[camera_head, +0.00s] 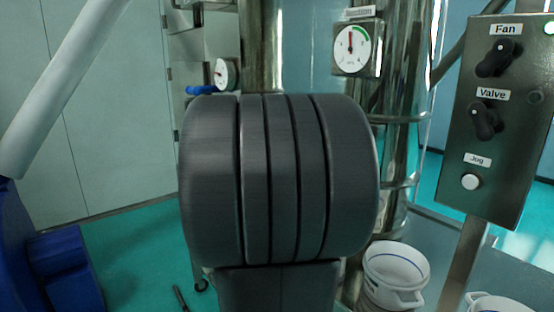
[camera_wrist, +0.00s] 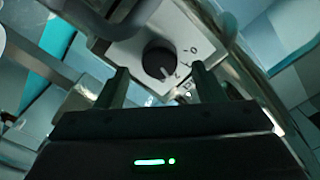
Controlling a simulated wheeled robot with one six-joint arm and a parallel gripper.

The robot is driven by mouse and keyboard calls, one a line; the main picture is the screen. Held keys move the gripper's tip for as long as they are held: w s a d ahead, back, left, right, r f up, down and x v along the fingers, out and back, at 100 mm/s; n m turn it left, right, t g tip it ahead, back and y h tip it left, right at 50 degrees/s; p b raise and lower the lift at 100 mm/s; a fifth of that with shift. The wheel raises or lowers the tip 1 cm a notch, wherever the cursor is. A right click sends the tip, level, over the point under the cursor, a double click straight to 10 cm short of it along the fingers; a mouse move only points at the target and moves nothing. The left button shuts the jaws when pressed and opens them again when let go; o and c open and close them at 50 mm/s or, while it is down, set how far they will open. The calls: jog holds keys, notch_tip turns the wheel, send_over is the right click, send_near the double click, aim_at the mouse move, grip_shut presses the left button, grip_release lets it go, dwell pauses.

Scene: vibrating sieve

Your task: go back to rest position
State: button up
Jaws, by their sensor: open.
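My gripper (camera_wrist: 159,72) shows in the wrist view with its two dark fingers apart and nothing between them. Beyond the fingertips is a black rotary knob (camera_wrist: 158,62) with a white pointer line, on a light panel (camera_wrist: 122,51). The knob appears in front of the gap between the fingers, and I see no contact. My gripper is not visible in the head view, where a large dark ribbed body blocks the middle.
A control box (camera_head: 505,150) with Fan and Valve knobs and a Jog button stands at the right. Steel columns with a dial gauge (camera_head: 351,48) rise behind. A white bucket (camera_head: 396,270) is at lower right. Green floor (camera_head: 135,255) is open at left.

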jog(key=v, duration=0.8)
jog(key=shift+s+a+b, duration=0.25)
jog(key=shift+a+b, duration=0.05)
jog(key=shift+b, duration=0.15)
jog(key=shift+d+f, duration=0.1)
